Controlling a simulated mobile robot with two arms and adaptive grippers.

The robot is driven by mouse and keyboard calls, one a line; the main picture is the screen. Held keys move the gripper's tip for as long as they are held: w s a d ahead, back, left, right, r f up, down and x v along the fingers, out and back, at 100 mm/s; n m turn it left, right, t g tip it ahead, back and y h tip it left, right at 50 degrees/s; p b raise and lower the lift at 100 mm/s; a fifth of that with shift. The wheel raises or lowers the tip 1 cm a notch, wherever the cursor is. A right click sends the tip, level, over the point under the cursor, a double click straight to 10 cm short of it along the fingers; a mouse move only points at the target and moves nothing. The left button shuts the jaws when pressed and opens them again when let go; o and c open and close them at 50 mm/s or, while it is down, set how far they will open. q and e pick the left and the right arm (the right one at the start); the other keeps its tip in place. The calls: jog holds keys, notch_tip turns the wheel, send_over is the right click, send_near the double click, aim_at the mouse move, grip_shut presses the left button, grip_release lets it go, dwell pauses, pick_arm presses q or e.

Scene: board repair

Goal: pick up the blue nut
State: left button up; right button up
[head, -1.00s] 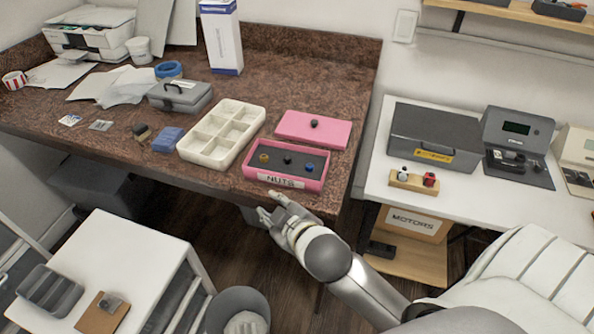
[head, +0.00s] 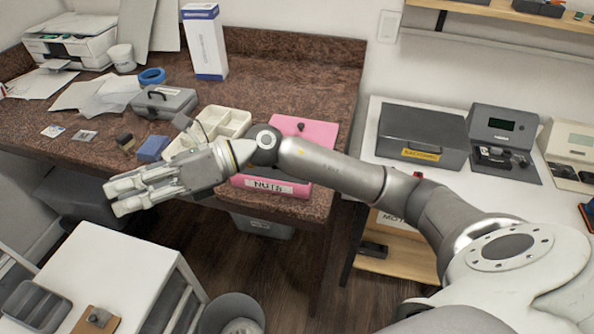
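The pink box labelled NUTS (head: 297,190) sits at the front edge of the brown counter, mostly covered by my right forearm. The blue nut that lay in it earlier is hidden behind my arm now. My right gripper (head: 128,190) reaches across to the left, beyond the box and in front of the counter edge. Its fingers are extended with the thumb spread apart, and it holds nothing. My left gripper is not in view.
The pink lid (head: 318,132) with a dark knob lies behind the box. A cream divided tray (head: 232,122), a blue block (head: 152,148) and a grey case (head: 165,102) stand left of it. A white table (head: 105,265) is at lower left.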

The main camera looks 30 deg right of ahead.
jog(key=w+d+f+n+g+h, duration=0.1)
jog(key=w+d+f+n+h, duration=0.15)
jog(key=d+f+h, duration=0.35)
jog(key=w+d+f+n+g+h, duration=0.1)
jog(key=d+f+n+h, duration=0.15)
jog(key=d, duration=0.45)
jog(key=d+r+h, duration=0.3)
jog(key=d+h, duration=0.6)
jog(key=d, duration=1.2)
jog(key=shift+g, duration=0.4)
notch_tip(320, 180, down, 5)
jog(key=shift+w+f+p, duration=0.1)
jog(key=shift+w+p, duration=0.05)
jog(key=shift+p, duration=0.25)
jog(key=f, duration=0.1)
jog(key=f+p, duration=0.1)
jog(key=f, duration=0.1)
jog(key=f+p, duration=0.1)
jog(key=f, duration=0.1)
jog(key=shift+w+a+f, duration=0.15)
jog(key=shift+a+f, duration=0.05)
jog(key=shift+a, duration=0.15)
jog(key=shift+f, duration=0.3)
jog(key=c, duration=0.6)
